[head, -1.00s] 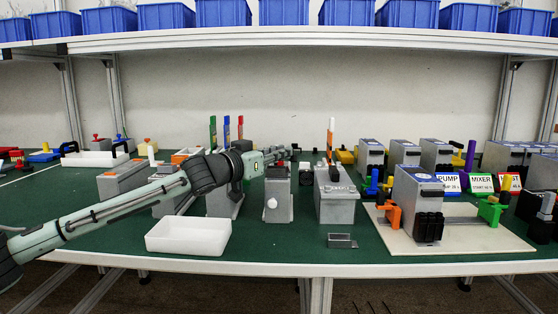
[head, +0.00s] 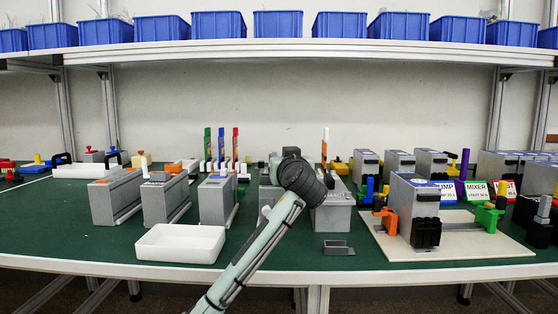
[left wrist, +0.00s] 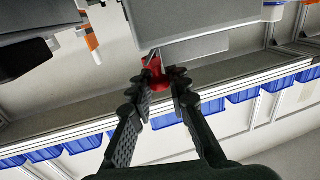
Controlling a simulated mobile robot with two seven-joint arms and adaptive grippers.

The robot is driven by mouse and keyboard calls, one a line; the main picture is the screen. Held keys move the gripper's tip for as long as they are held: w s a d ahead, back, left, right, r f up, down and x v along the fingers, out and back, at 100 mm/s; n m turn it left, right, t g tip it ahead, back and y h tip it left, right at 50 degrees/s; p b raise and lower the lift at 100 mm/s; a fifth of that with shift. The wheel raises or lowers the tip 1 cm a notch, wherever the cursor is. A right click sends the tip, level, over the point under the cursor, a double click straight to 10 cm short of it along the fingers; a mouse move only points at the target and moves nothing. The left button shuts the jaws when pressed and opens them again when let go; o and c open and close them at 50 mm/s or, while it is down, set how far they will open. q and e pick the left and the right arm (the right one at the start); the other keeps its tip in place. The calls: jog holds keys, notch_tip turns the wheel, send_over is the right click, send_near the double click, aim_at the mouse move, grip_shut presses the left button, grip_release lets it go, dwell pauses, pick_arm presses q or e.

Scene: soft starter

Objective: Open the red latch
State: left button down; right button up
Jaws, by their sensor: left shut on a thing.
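The red latch (left wrist: 154,74) shows in the left wrist view, small and partly hidden by the fingers, beside the underside edge of a grey box (left wrist: 205,38). My left gripper (left wrist: 165,76) is shut on it, with the two black fingers on either side of the red part. In the head view my left arm (head: 262,240) comes up from the bottom and its dark wrist (head: 303,182) covers the gripper and the latch, in front of the grey boxes at the middle. My right gripper is in neither view.
A white tray (head: 140,247) lies at the front left, and a small grey metal bracket (head: 338,247) lies right of my arm. A pale board (head: 505,243) with a clamped grey unit (head: 414,195) stands at right. Blue bins line the shelf above.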

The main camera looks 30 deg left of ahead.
pick_arm(q)
jog(key=shift+w+d+f+n+g+y, duration=0.1)
jog(key=shift+w+n+g+y, duration=0.2)
jog(key=shift+n+g+y, duration=0.65)
jog(key=n+g+y+b, duration=0.1)
jog(key=n+g+y, duration=0.1)
jog(key=g, duration=0.1)
jog(key=shift+w, duration=0.2)
jog(key=shift+a+n+g+y, duration=0.2)
jog(key=shift+n+g+y, duration=0.05)
jog(key=shift+n+g, duration=0.25)
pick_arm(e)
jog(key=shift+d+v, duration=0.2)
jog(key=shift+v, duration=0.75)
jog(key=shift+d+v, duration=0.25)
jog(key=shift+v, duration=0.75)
pick_arm(q)
jog(key=shift+g, duration=0.25)
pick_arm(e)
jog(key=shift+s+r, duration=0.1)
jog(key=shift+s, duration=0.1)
pick_arm(q)
jog(key=c, duration=1.4)
grip_release()
jog(key=shift+c, duration=0.2)
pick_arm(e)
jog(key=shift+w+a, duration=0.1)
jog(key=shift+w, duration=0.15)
